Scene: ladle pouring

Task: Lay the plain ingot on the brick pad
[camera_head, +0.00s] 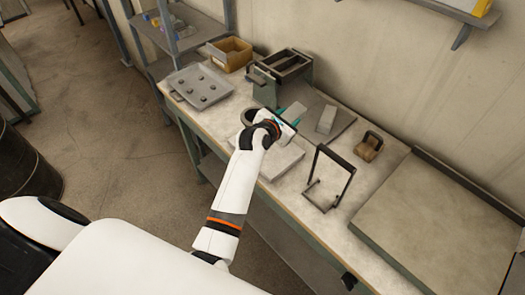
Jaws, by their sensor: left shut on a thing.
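My left gripper (288,115) is over the middle of the workbench, its teal fingertips shut on a pale grey block (293,111), which looks like the plain ingot. The wrist hides part of this block, and I cannot tell whether it touches anything below. Another grey block (326,119) lies just right of the gripper on a dark grey plate (343,121). A pale flat slab (283,163) lies below the gripper near the bench's front edge; it may be the brick pad, but I cannot tell for sure. My right gripper is not in view.
A dark-framed box (283,70) stands behind the gripper. A tray with round knobs (198,88) and a yellow-brown bin (231,53) are at left. A black upright frame (329,180) and a brown handled block (369,146) stand at right, before a large flat plate (435,225).

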